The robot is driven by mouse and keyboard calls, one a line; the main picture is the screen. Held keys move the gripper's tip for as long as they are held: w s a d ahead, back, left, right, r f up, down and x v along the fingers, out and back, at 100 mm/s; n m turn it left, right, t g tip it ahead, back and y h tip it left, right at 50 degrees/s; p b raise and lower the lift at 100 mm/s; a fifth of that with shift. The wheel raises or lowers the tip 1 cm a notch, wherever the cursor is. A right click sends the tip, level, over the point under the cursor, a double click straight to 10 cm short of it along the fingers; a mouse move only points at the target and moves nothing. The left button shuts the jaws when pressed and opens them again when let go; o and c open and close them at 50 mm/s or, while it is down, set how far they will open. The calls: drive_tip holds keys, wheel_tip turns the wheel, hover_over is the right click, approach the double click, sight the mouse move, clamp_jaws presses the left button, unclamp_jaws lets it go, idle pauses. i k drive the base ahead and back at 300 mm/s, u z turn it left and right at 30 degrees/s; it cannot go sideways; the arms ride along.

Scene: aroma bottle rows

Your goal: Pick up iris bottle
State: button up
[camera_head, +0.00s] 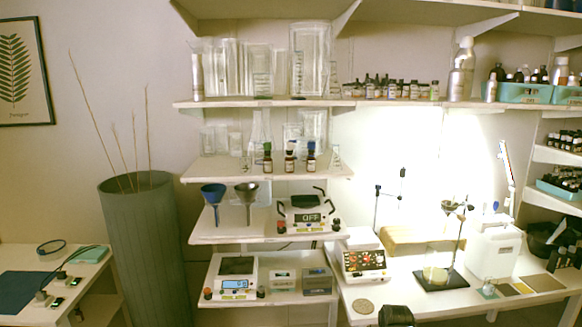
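I cannot read any label, so I cannot tell which bottle is the iris bottle. Three small dark bottles with labels stand upright in a spaced row on the middle shelf: a left bottle (268,158), a middle bottle (290,158) and a right bottle (311,157). The right one has a bluish top. A row of several small dark bottles (392,90) stands on the shelf above. A dark blocky shape (396,316) at the bottom edge may be my gripper, well below the bottles. Its fingers cannot be made out.
Glass vessels (256,128) stand behind the three bottles. Below are a blue funnel (213,194), a dark funnel (247,192) and a white device (308,216). The worktable (440,308) holds a stand and a white canister (493,250). A tall grey-green bin (147,250) stands left.

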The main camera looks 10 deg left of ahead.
sight(311, 161)
drive_tip(key=u, duration=1.6)
drive_tip(key=i, duration=0.8)
drive_tip(key=u, duration=0.05)
